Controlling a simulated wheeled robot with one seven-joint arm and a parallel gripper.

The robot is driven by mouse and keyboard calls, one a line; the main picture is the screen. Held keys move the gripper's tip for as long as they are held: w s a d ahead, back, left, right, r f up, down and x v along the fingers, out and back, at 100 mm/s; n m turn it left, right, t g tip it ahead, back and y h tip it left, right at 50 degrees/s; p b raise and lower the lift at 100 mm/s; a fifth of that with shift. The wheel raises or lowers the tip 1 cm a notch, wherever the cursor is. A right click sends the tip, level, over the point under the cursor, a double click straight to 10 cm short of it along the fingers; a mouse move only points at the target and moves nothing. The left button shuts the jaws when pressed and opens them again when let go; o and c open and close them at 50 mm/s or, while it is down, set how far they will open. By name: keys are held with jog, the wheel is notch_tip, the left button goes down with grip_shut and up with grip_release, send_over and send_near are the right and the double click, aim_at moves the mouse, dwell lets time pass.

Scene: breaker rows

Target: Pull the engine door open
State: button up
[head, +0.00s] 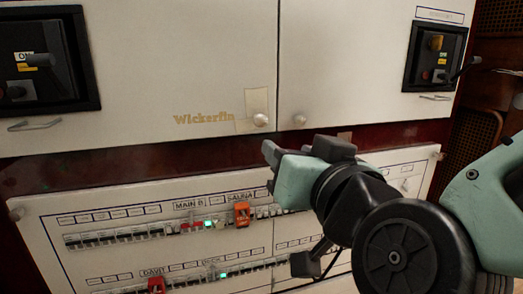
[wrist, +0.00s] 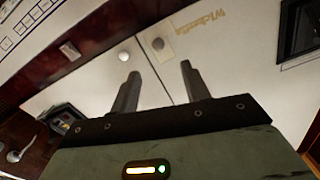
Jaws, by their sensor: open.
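Two closed cream upper doors meet at a vertical seam; I cannot read which is the engine door. The left door (head: 150,80) bears "Wickerfin" lettering and a round knob (head: 261,119), also visible in the wrist view (wrist: 158,43). The right door (head: 350,60) has a small label at top and its own knob (head: 299,120), also in the wrist view (wrist: 124,56). My gripper (wrist: 160,72) is open and empty. Its fingers point toward the doors, either side of the seam, apart from both knobs. In the head view it is below the right knob.
Black switch boxes sit in the left door (head: 42,60) and right door (head: 436,57). Small bar handles (head: 34,124) are below them.

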jog(key=p, duration=1.1)
send_near(261, 123)
jog(key=shift+t, duration=0.3)
jog(key=x, duration=1)
jog(key=shift+w+a+f+b, duration=0.1)
jog(key=shift+w+f+b, duration=0.15)
jog(key=shift+w+b, duration=0.1)
grip_shut()
jog(key=shift+s, duration=0.1)
